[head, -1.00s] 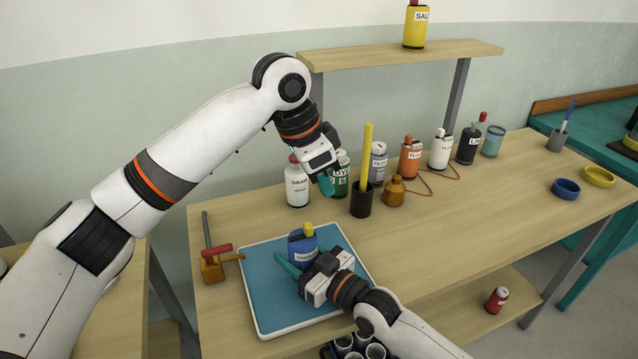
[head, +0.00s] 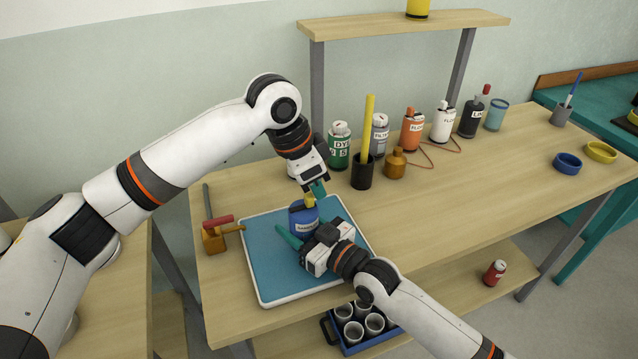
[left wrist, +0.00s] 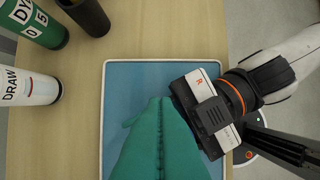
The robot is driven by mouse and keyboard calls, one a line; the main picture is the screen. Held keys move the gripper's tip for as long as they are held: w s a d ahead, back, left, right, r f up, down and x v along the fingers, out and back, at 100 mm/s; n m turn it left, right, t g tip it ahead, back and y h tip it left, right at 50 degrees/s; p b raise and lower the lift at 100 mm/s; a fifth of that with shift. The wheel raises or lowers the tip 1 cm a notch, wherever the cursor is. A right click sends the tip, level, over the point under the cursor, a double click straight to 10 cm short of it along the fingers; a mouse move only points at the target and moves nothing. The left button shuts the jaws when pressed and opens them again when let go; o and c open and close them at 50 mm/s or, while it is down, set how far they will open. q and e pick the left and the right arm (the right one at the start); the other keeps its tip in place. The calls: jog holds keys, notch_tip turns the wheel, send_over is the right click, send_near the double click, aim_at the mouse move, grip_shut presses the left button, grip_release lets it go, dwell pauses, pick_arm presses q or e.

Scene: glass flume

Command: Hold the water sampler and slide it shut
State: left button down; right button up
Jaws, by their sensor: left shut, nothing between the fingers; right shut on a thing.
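The water sampler (head: 302,219) is a blue, labelled cylinder with a yellow part (head: 309,201) on top. It stands upright on the blue tray (head: 260,262). My right gripper (head: 296,240) is shut on the sampler's lower body from the front right; it also shows in the left wrist view (left wrist: 200,112). My left gripper (head: 318,190) is shut and empty, its teal fingertips close above the yellow part. I cannot tell whether they touch it. In the left wrist view the shut teal fingers (left wrist: 160,112) hide the sampler.
Labelled bottles, including a green one (head: 340,150), and a black cup (head: 362,172) with a yellow rod stand behind the tray. The table's right part is mostly clear.

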pick_arm(q)
jog(key=shift+s+a, duration=0.3)
jog(key=shift+a, duration=0.6)
jog(key=shift+s+a, duration=0.25)
jog(key=shift+a, duration=0.6)
jog(key=shift+d, duration=0.1)
pick_arm(e)
jog(key=shift+d, duration=0.1)
pick_arm(q)
jog(key=shift+w+d, duration=0.2)
jog(key=shift+d, duration=0.3)
jog(key=d, duration=0.3)
pick_arm(e)
jog(key=shift+a, duration=0.2)
pick_arm(q)
notch_tip(320, 180, up, 10)
jog(key=f, duration=0.1)
send_over(305, 204)
jog(key=shift+a+r, duration=0.15)
jog(key=shift+r, duration=0.1)
pick_arm(e)
jog(key=shift+d, duration=0.1)
jog(key=o, duration=1.1)
